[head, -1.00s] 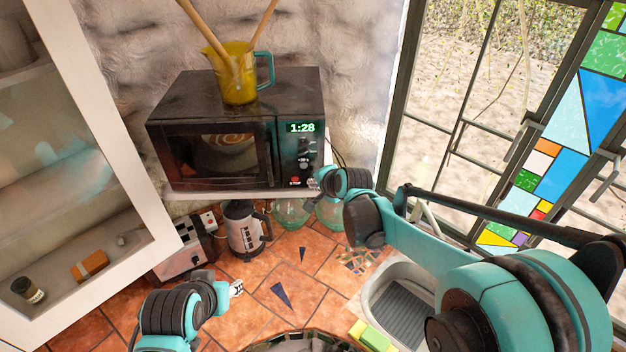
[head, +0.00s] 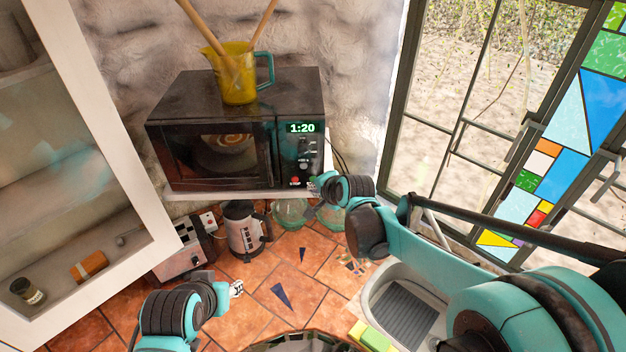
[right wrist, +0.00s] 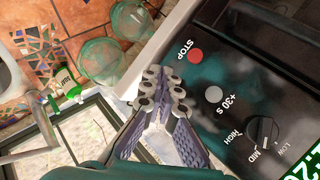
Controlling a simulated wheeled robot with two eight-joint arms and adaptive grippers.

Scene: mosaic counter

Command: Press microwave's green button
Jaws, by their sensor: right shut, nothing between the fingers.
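The black microwave (head: 214,155) stands on a shelf against the wall, its lit display (head: 302,128) reading 1:20. Its panel shows in the right wrist view with a red STOP button (right wrist: 195,56), a pale grey +30 s button (right wrist: 213,94) and a dial (right wrist: 264,131). I see no clearly green button; only the display glows green. My right gripper (head: 314,187) is shut and empty by the panel's lower right corner. In the right wrist view its fingertips (right wrist: 163,90) are beside the STOP button; contact cannot be told. My left gripper (head: 226,287) is low over the counter, its fingers unclear.
A yellow jug (head: 238,82) with wooden utensils stands on the microwave. Below are a kettle (head: 243,230), a toaster (head: 185,255) and glass jars (head: 290,212).

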